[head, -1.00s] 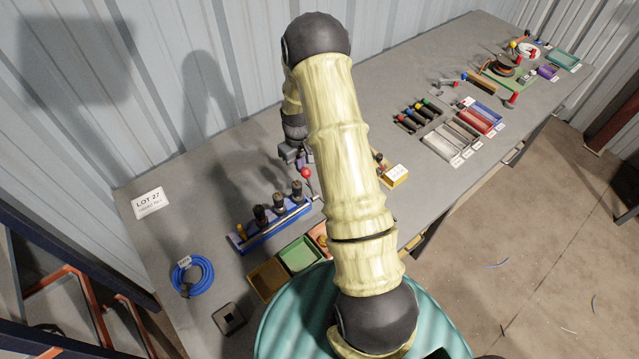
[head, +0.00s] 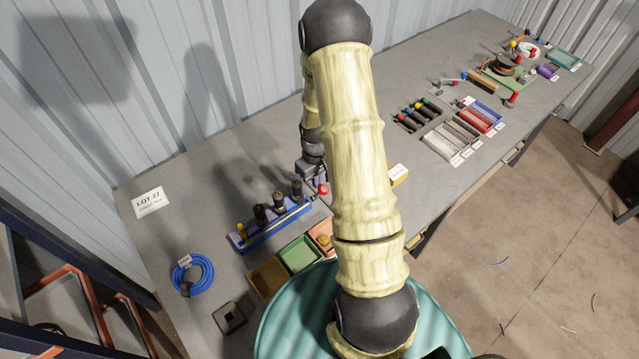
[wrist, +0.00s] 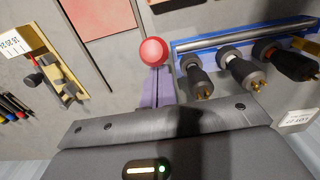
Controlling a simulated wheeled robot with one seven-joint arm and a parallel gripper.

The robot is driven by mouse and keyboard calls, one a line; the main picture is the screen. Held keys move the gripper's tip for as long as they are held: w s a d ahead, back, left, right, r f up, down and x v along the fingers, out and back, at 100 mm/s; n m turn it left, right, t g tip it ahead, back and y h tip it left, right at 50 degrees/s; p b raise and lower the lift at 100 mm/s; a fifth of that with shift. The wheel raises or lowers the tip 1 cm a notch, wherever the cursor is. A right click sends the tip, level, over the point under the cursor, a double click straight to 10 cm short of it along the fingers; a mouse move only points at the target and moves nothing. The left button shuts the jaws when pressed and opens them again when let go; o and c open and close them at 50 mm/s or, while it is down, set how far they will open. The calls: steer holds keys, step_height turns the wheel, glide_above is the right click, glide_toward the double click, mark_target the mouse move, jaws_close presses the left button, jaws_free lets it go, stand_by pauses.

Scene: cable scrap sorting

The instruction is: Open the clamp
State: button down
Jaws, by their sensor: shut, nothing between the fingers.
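The clamp is a blue base (head: 262,241) with a silver bar along it, and a lever ending in a red ball (head: 323,190) at its right end. Several dark cable connectors (head: 279,204) stand in it. In the wrist view the silver bar (wrist: 245,34) lies over the blue base, with the connectors beside it, and the red ball (wrist: 153,51) shows large. My gripper's purple fingers (wrist: 156,84) are shut with nothing between them, right at the ball; I cannot tell whether they touch it. The lever's rod is mostly hidden.
Green (head: 300,254), brown (head: 270,278) and salmon trays lie in front of the clamp. A blue cable coil (head: 193,274) and a dark square block (head: 229,318) are at the left. A yellow tray (wrist: 52,62) with dark parts is at the wrist view's left.

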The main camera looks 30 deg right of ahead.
steer(key=shift+s+d+f, duration=0.1)
steer(key=shift+s+f, duration=0.25)
steer(key=shift+s, duration=0.25)
steer(key=shift+w, duration=0.1)
steer(key=shift+w, duration=0.5)
step_height(320, 180, up, 6)
steer(key=p, duration=0.4)
steer(key=shift+r, duration=0.15)
stand_by(0.5)
